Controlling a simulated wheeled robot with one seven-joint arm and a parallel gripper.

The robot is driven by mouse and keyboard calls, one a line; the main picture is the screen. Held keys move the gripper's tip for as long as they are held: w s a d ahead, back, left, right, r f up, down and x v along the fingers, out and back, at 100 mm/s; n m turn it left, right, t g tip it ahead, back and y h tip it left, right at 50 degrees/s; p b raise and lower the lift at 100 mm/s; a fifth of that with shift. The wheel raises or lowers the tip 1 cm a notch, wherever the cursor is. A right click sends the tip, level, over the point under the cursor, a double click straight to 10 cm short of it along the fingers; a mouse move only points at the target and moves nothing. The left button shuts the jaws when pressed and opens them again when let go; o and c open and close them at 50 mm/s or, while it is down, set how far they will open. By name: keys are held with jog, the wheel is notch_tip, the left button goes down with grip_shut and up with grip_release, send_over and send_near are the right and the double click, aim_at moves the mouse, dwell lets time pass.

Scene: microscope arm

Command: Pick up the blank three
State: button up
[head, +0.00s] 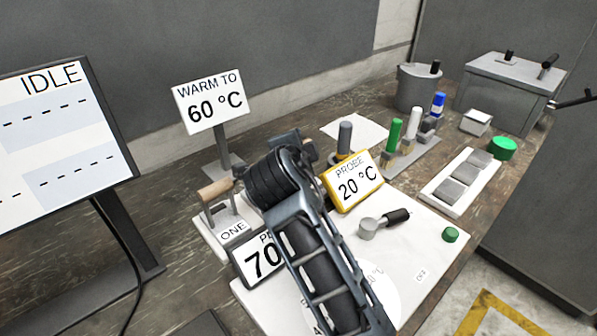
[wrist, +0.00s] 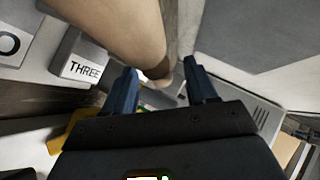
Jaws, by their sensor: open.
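In the wrist view a grey block with a white label reading THREE (wrist: 83,68) sits at the left. A thick wooden handle (wrist: 120,30) crosses the upper middle, close to the camera, its lower part near the gap between my fingertips. My gripper (wrist: 162,75) is open, with one dark blue finger on each side of that gap. I cannot tell whether the fingers touch the handle. In the head view my arm hides the block marked THREE and most of my gripper. A holder labelled ONE (head: 233,232) with a wooden handle (head: 215,189) stands left of my arm.
A yellow-framed 20 °C sign (head: 355,182) stands just right of my wrist; a dark-framed 70 sign (head: 262,259) is partly behind my arm. The 60 °C sign (head: 208,102) stands behind.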

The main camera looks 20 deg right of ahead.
jog(key=shift+c, duration=0.2)
grip_shut()
dwell(0.4)
dwell(0.8)
